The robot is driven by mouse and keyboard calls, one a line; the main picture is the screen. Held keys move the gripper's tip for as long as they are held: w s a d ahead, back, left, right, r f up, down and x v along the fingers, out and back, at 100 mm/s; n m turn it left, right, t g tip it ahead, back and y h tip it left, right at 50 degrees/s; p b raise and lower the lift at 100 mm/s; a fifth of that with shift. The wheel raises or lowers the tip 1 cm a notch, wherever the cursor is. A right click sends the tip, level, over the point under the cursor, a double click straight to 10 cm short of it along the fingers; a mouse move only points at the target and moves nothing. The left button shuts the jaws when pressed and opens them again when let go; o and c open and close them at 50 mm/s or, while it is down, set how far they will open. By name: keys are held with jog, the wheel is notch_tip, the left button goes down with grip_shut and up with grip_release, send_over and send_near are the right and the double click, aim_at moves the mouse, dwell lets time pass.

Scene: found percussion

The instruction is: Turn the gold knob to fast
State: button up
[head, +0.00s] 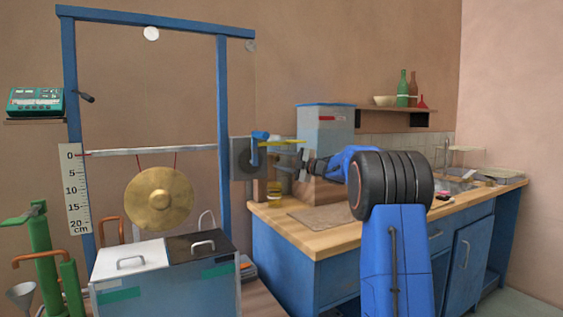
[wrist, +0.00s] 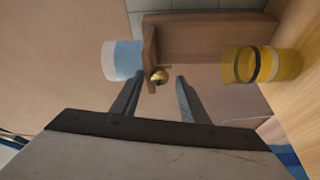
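The gold knob (wrist: 158,75) is a small round piece on the end of a brown wooden block (wrist: 200,40) in the wrist view. My gripper (wrist: 159,84) is open, with its two dark fingers spread apart. The knob appears between the fingertips and seems slightly beyond them, with a gap on either side. I see no contact. In the head view my gripper (head: 304,160) is above the left part of the counter, in front of a brown wooden body. I cannot make out the knob there, nor any speed marking in either view.
A yellow banded cup (wrist: 262,65) stands close to the right of the fingers in the wrist view, and a blue-white cylinder (wrist: 122,60) to the left. A gong (head: 159,198) hangs at left.

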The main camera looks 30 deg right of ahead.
jog(key=v, duration=1.7)
jog(key=shift+s, duration=0.2)
jog(key=shift+d+f, duration=0.1)
